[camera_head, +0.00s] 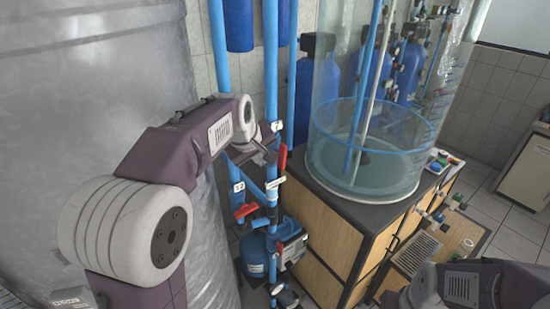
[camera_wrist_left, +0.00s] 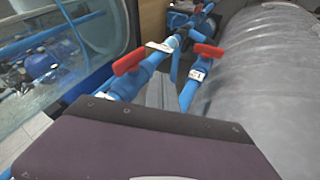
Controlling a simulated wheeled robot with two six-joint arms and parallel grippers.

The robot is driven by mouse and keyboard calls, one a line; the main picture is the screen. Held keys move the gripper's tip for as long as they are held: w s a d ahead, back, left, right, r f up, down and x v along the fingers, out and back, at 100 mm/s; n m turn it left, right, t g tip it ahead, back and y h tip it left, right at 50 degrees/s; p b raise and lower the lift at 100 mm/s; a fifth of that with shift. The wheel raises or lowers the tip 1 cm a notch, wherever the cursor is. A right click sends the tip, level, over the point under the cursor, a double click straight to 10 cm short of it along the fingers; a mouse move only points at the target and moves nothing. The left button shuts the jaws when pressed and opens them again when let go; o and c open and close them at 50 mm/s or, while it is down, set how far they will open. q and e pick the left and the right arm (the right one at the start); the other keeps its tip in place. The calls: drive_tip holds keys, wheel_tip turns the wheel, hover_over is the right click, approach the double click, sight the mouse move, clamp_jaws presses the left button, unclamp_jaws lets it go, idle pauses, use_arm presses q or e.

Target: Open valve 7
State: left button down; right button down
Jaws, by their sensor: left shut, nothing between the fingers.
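Blue pipes in the head view carry red-handled valves with small white labels. One red handle (camera_head: 283,157) stands upright on the right pipe, below a white label (camera_head: 277,126); the label is too small to read surely, so I cannot tell which valve is 7. A second red handle (camera_head: 246,211) lies lower on the left pipe, below another label (camera_head: 238,187). My left gripper (camera_head: 265,156) is shut and empty, close to the upright handle; contact cannot be told. The left wrist view shows one red handle (camera_wrist_left: 129,59) left of the grey fingers and another (camera_wrist_left: 208,50) to their right.
A large clear water tank (camera_head: 365,145) stands on a wooden cabinet (camera_head: 320,235) to the right. A grey wrapped tank (camera_head: 90,90) fills the left. A blue pump (camera_head: 256,254) sits below the pipes. Part of my right arm shows at lower right.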

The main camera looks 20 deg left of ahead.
sight(279, 165)
use_arm(q)
drive_tip(key=w+f+p, duration=0.1)
drive_tip(key=w, duration=0.1)
drive_tip(key=w+d+f+p, duration=0.1)
drive_tip(key=w+f, duration=0.1)
drive_tip(key=w+d+f+p, duration=0.1)
drive_tip(key=w+f+p, duration=0.1)
drive_tip(key=shift+w+d, duration=0.15)
drive_tip(key=shift+w, duration=0.05)
drive_tip(key=shift+d, duration=0.1)
drive_tip(key=shift+w+f+b, duration=0.1)
drive_tip(key=shift+f+b, duration=0.15)
drive_tip(key=shift+b, duration=0.2)
drive_tip(key=shift+w+d+f+t+b, duration=0.15)
drive_tip(key=shift+f+t+b, duration=0.2)
drive_tip(key=shift+b, duration=0.75)
drive_tip(key=shift+r+h, duration=0.3)
drive_tip(key=shift+r, duration=0.1)
